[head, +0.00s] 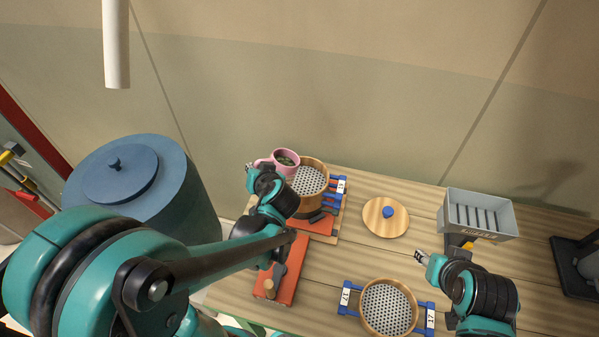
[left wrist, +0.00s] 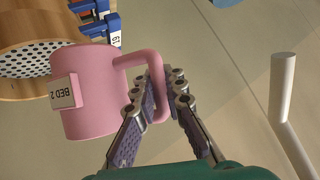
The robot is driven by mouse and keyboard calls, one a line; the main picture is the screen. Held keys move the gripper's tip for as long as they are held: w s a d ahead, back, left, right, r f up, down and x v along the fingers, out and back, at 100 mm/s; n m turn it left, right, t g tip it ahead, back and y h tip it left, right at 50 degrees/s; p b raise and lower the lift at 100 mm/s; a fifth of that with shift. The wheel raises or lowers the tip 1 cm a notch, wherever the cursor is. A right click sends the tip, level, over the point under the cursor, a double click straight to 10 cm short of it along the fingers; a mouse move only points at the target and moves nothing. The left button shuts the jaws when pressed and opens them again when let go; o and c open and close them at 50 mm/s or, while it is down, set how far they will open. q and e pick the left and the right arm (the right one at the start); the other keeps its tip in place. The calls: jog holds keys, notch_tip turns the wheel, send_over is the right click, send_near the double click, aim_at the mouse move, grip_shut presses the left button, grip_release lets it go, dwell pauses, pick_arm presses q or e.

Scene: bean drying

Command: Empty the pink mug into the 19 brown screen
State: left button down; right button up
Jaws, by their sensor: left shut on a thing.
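The pink mug (head: 289,153) is held up beside the brown screen marked 19 (head: 323,168), and dark beans show inside it. In the left wrist view the mug (left wrist: 95,110) bears a "BED 2" label. My left gripper (head: 251,168) is shut on the mug's handle; its fingers (left wrist: 166,98) lie either side of the handle. The screen (left wrist: 20,95) is a round wooden rim around a perforated metal plate, with blue end handles, and the part of its plate in sight looks bare. My right gripper (head: 420,257) is over the table at right; its finger gap is unclear.
Another round screen marked 17 (head: 414,299) lies at the front. A wooden lid with a blue knob (head: 373,219) lies mid-table. A grey slotted bin (head: 480,229) stands at the right back. An orange board (head: 288,290) carries small tools. A blue drum (head: 190,205) stands left.

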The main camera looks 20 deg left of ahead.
pick_arm(q)
jog(key=shift+r, duration=0.25)
jog(key=shift+w+d+r+m+g+y, duration=0.15)
jog(key=shift+r+m+g+y, duration=0.15)
jog(key=shift+r+m, duration=0.2)
jog(key=shift+w+d+r+m+g+y+p, duration=0.1)
jog(key=shift+r+m+g+y+p, duration=0.2)
jog(key=shift+r, duration=0.05)
jog(key=shift+w+d+r+m+g+y, duration=0.5)
jog(key=shift+m+y, duration=0.1)
jog(key=shift+m, duration=0.1)
jog(key=shift+a, duration=0.1)
